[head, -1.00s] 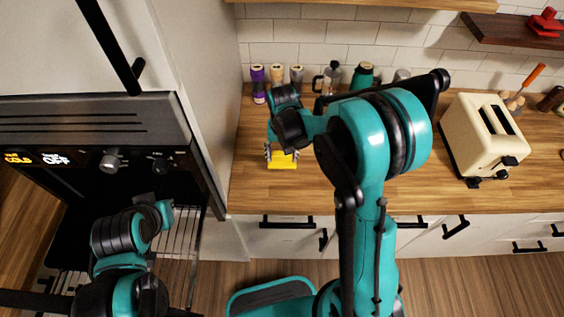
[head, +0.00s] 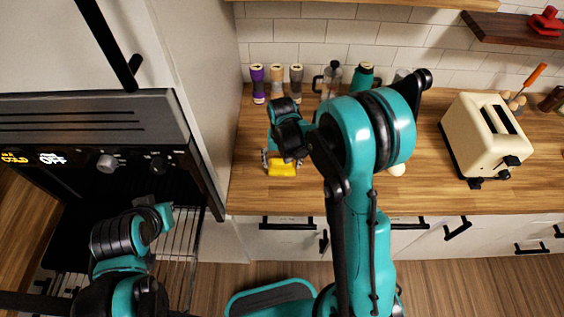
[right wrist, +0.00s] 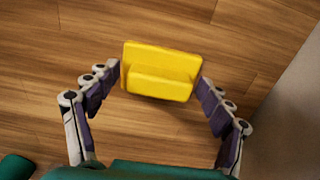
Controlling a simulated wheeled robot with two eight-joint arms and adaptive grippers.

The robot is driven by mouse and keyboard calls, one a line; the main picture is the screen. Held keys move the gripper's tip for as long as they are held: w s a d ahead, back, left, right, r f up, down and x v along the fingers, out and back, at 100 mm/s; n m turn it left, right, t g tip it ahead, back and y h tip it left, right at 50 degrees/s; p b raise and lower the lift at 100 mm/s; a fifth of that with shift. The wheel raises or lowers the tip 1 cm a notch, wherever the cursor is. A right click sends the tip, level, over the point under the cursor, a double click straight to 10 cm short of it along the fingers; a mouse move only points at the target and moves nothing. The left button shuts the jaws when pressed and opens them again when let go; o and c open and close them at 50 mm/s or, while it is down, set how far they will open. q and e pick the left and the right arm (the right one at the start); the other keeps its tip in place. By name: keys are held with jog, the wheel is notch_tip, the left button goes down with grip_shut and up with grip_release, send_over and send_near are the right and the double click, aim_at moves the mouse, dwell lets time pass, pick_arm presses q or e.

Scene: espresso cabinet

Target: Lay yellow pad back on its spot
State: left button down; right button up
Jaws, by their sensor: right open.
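The yellow pad (head: 283,170) is at the left front part of the wooden counter (head: 420,190), near the cabinet's side. My right gripper (head: 282,161) is over it with its fingers on either side. In the right wrist view the yellow pad (right wrist: 160,72) shows a raised block on a flat plate. There the right gripper (right wrist: 160,75) is open, with its fingertips close to the pad's two ends; I cannot tell whether they touch. The pad's spot is not distinguishable. My left arm is in front of the oven at lower left; its fingers are not clear.
Purple, tan and grey-topped bottles (head: 277,83) stand behind the pad near the tiled wall. A cream toaster (head: 480,140) stands farther right. A tall cabinet wall (head: 200,80) bounds the counter on the left.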

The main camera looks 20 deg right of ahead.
aim_at(282, 162)
jog(key=shift+r, duration=0.2)
notch_tip(282, 162, up, 11)
jog(key=p, duration=0.3)
jog(key=s+d+r+n+t, duration=0.1)
jog(key=s+r+t, duration=0.2)
jog(key=s, duration=0.5)
jog(key=s+d+r+n+t, duration=0.2)
jog(key=s+r+t, duration=0.2)
jog(key=s, duration=0.4)
jog(key=shift+s+r, duration=0.3)
jog(key=shift+r, duration=0.6)
